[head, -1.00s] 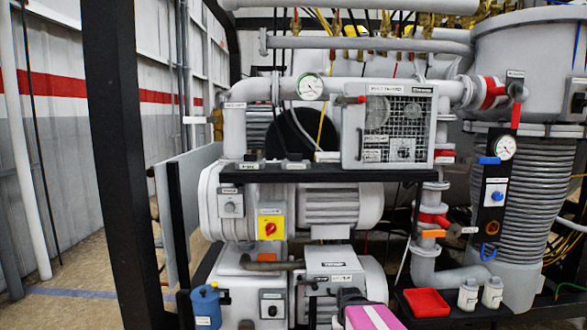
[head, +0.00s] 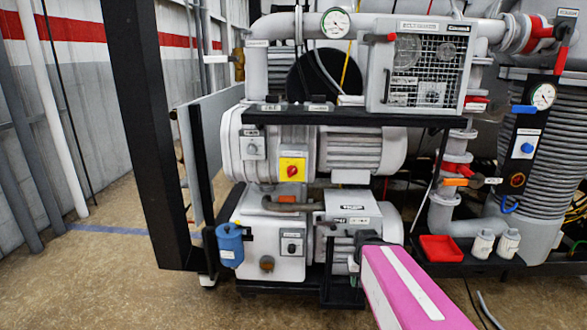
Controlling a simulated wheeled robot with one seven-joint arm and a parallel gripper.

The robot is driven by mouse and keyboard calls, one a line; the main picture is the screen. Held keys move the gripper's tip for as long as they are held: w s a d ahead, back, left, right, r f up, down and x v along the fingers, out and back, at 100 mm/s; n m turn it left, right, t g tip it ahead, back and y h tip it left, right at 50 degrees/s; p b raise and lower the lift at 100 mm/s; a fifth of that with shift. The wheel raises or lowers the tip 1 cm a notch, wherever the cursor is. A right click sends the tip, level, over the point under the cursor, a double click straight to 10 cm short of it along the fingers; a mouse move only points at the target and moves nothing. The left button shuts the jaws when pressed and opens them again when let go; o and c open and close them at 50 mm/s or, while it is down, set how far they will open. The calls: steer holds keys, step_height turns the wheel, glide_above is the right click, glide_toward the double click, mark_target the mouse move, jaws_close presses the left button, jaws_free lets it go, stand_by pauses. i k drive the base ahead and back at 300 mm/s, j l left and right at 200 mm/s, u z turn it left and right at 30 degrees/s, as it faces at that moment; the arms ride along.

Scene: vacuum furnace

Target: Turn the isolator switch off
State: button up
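The isolator switch (head: 293,170) is a yellow square plate with a red rotary knob at its middle. It sits on the front of the upper grey pump housing, left of the ribbed motor. The knob's exact angle is too small to tell. My pink arm with a white stripe reaches in from the bottom right. My gripper (head: 368,240) seems to be the dark end of that arm, in front of the lower pump. It appears below and right of the switch, apart from it in the picture. Its fingers cannot be made out.
A black shelf (head: 350,117) runs above the switch, carrying a meshed box (head: 418,65). A black frame post (head: 147,130) stands at left. A blue canister (head: 230,245) hangs at lower left. A red tray (head: 441,248) lies at right. Bare floor is in front.

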mark_target(292, 170)
steer(key=l+u, duration=0.2)
steer(key=l, duration=0.6)
steer(key=k+l+u, duration=0.45)
steer(key=i+j, duration=0.05)
steer(key=j, duration=0.05)
